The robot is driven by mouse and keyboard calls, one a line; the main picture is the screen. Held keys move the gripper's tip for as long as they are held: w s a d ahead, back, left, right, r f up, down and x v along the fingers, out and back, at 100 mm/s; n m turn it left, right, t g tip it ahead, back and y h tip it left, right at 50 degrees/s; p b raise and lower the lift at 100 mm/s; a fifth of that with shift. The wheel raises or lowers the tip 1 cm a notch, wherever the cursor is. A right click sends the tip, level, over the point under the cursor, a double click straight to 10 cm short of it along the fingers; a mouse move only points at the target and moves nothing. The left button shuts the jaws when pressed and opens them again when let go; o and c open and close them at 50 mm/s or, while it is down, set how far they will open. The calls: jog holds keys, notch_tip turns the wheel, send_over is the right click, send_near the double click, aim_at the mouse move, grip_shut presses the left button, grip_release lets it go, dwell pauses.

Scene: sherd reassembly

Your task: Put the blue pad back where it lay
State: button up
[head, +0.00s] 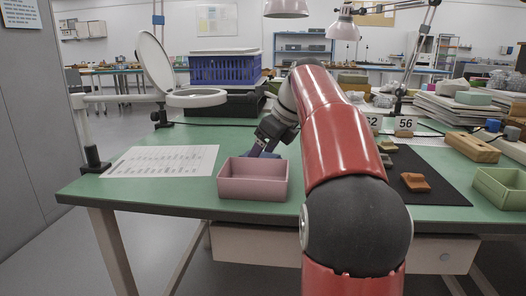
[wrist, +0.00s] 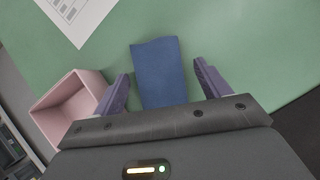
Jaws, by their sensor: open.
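The blue pad (wrist: 158,72) lies on the green table between the two fingers of my gripper (wrist: 160,85) in the wrist view. The fingers stand apart, with a gap on each side of the pad, and its near end is hidden by the gripper body. In the head view my gripper (head: 262,148) is low over the table behind the pink box, with a bit of the blue pad (head: 272,155) showing beside it.
An open pink box (head: 252,188) stands close to the gripper; it is at left in the wrist view (wrist: 72,105). A printed sheet (head: 160,161) lies left of it. A black mat (head: 425,178) with sherds and a green box (head: 500,186) are at right. Green table shows bare around the pad.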

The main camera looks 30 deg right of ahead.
jog(key=p+v, duration=0.5)
jog(key=v, duration=0.7)
jog(key=shift+r, duration=0.1)
